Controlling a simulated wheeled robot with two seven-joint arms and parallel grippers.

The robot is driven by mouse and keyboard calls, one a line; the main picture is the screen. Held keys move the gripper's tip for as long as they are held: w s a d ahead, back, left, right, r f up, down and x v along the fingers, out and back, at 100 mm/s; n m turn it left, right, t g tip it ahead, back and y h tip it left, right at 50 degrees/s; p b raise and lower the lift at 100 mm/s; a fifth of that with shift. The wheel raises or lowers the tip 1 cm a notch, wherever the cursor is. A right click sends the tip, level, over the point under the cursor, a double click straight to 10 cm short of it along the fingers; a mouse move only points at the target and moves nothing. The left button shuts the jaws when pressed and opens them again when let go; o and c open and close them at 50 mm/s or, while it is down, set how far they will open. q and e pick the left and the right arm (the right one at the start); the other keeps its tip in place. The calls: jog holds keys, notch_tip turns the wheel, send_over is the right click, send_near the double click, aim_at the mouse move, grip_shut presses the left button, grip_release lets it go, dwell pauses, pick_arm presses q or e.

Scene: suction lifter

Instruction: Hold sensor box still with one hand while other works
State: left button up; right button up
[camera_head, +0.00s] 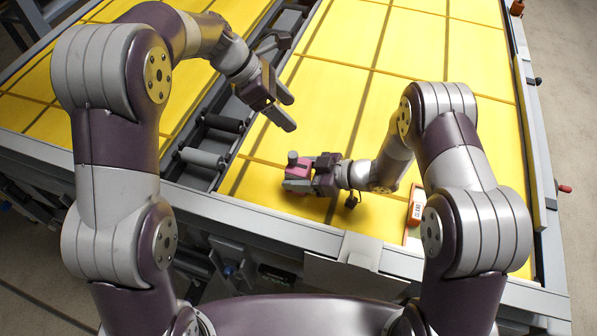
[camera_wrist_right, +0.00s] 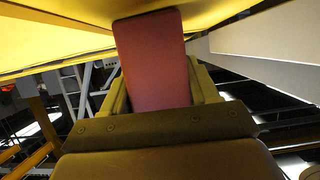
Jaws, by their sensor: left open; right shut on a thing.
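A small pink-red box (camera_head: 297,171) with a grey knob on top is at the near left part of the yellow table. My right gripper (camera_head: 308,176) is shut on it from the right side. In the right wrist view the red box (camera_wrist_right: 152,58) stands between the two fingers, its far end close to the yellow surface. I cannot tell whether it rests on the table. My left gripper (camera_head: 284,109) is open and empty, above and to the left of the box, apart from it. Its fingers point down and right.
The yellow table (camera_head: 335,95) has dark grid lines and much free room at the back. A grey channel with dark rollers (camera_head: 203,157) runs along its left. An orange item with a white label (camera_head: 416,207) lies beside my right arm. A grey rail (camera_head: 290,232) forms the front edge.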

aim_at(293, 154)
pick_arm(q)
jog(key=s+f+m, duration=0.1)
jog(key=f, duration=0.2)
jog(key=s+d+f+m+g+y, duration=0.1)
jog(key=f+m, duration=0.1)
jog(key=f, duration=0.1)
jog(key=s+f+m, duration=0.1)
jog(key=s+f, duration=0.1)
jog(key=f, duration=0.2)
jog(key=shift+d+f+g, duration=0.1)
jog(key=shift+d+g, duration=0.3)
jog(key=c, duration=1.2)
